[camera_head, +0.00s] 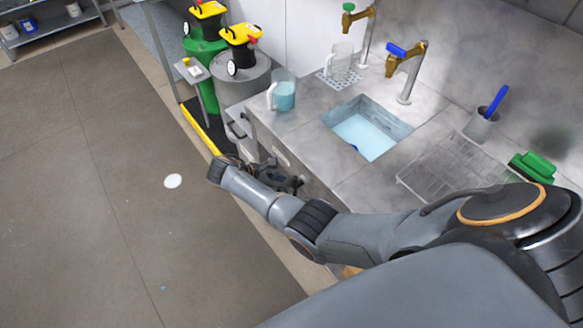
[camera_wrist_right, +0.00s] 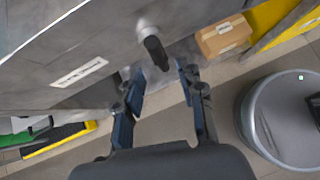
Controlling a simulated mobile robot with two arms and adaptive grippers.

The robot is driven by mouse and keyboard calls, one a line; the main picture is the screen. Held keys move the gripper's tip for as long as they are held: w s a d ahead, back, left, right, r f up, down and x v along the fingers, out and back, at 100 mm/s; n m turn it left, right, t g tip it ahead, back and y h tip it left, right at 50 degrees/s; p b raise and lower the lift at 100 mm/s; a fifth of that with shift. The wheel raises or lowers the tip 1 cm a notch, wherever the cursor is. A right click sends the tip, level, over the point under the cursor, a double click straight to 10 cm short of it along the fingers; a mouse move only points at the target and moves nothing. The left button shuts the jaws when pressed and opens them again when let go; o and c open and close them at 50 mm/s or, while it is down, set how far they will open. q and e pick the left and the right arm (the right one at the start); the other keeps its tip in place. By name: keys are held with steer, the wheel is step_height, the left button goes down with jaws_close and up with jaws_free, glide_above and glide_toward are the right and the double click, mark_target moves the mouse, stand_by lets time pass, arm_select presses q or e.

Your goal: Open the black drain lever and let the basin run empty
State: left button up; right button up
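The basin (camera_head: 398,127) is sunk in the grey counter and holds light blue water, with a small dark blue thing at its near edge. The black drain lever (camera_wrist_right: 156,54) shows in the right wrist view, on a pale fitting under the counter. My right gripper (camera_wrist_right: 160,77) is open, its two fingers either side of the lever's line. The lever lies just beyond the fingertips, apparently not gripped. In the head view my right gripper (camera_head: 287,183) is small and dark beside the counter front, partly hidden by my arm. My left gripper is not in view.
A cardboard box (camera_wrist_right: 223,37) stands on the floor near the lever. On the counter are a jug (camera_head: 284,96), brass taps (camera_head: 405,65), a wire rack (camera_head: 450,165) and a green brush (camera_head: 533,167). Drums (camera_head: 245,78) stand at the counter's far end. Floor at left is open.

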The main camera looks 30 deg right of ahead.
steer(key=v, duration=0.5)
steer(key=shift+a+r, duration=0.25)
steer(key=shift+a, duration=0.05)
